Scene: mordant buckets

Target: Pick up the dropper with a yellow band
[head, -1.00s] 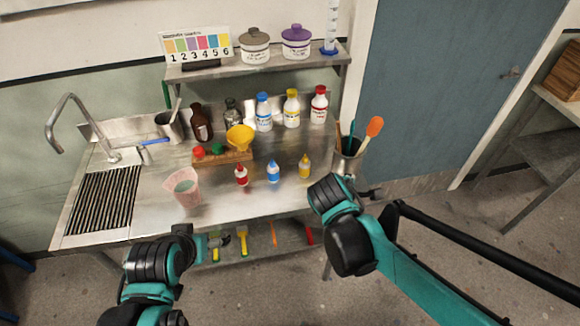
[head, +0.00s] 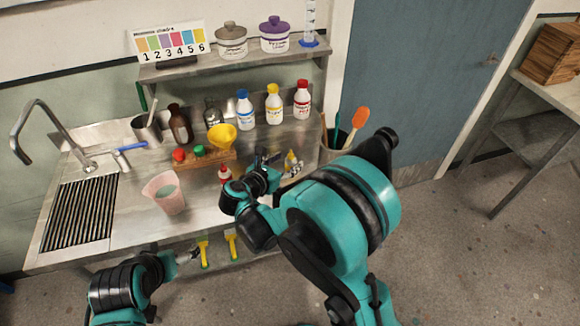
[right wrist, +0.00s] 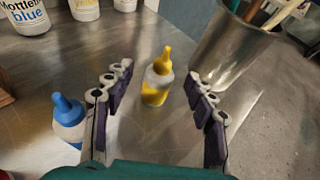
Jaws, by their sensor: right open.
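The dropper with the yellow band (head: 291,160) stands upright on the steel counter (head: 130,225), a small clear bottle with a yellow tip. In the right wrist view the dropper (right wrist: 157,88) is between the two open fingers of my right gripper (right wrist: 158,74), touching neither. In the head view my right gripper (head: 277,163) is beside it, partly hidden by my arm. A blue-capped dropper (right wrist: 69,118) stands left of the fingers in the wrist view. A red-capped dropper (head: 225,174) is further left. My left gripper (head: 187,257) is low at the counter's front; its jaws are unclear.
A steel cup of tools (right wrist: 232,48) stands close behind the right finger. Bottles with blue, yellow (head: 274,104) and red caps stand behind. A pink beaker (head: 165,193), a yellow funnel (head: 222,136) and a sink tap (head: 40,125) are to the left.

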